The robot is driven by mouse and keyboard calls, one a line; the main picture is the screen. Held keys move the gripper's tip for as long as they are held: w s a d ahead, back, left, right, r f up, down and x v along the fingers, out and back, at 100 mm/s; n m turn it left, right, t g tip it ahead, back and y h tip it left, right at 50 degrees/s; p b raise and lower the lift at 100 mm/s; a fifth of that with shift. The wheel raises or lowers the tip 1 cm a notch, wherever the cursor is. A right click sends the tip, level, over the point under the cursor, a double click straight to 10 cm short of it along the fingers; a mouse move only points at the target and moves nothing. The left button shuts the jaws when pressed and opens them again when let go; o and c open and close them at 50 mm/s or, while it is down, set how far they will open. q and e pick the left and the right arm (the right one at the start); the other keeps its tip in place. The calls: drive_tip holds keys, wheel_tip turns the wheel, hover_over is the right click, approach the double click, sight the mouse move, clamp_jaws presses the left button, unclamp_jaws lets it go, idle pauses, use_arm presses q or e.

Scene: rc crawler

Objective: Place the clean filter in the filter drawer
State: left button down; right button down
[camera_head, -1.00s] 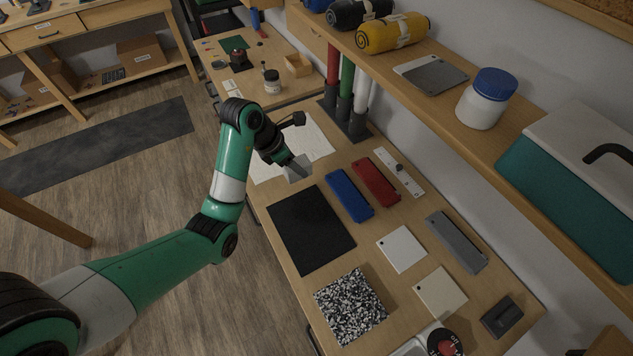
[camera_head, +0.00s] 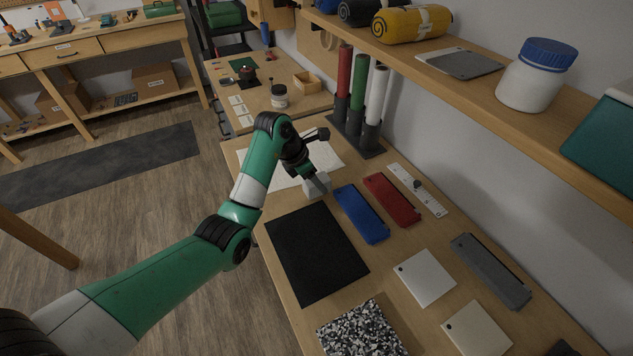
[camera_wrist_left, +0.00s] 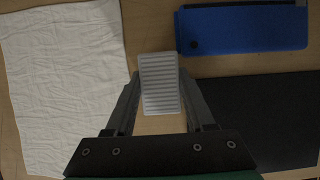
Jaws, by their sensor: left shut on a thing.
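A small pale filter (camera_wrist_left: 160,84) with ribbed pleats is between the fingers of my left gripper (camera_wrist_left: 159,95) in the left wrist view. The left gripper is shut on it. In the head view, the left gripper (camera_head: 315,180) holds the filter (camera_head: 318,186) over the worktable, between the white cloth (camera_head: 285,168) and the blue case (camera_head: 360,214). I cannot tell whether the filter touches the table. I cannot make out the filter drawer in either view. My right gripper is not in view.
A black mat (camera_head: 315,250) lies in front of the gripper. A red case (camera_head: 391,199) lies beside the blue one. Upright coloured tubes (camera_head: 358,85) stand in a dark rack behind. A shelf (camera_head: 480,85) overhangs the table's right side.

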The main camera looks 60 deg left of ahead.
use_arm(q)
drive_tip(key=shift+f, duration=0.1)
drive_tip(key=shift+f, duration=0.2)
drive_tip(key=shift+c, duration=1.3)
unclamp_jaws()
drive_tip(key=shift+r, duration=0.1)
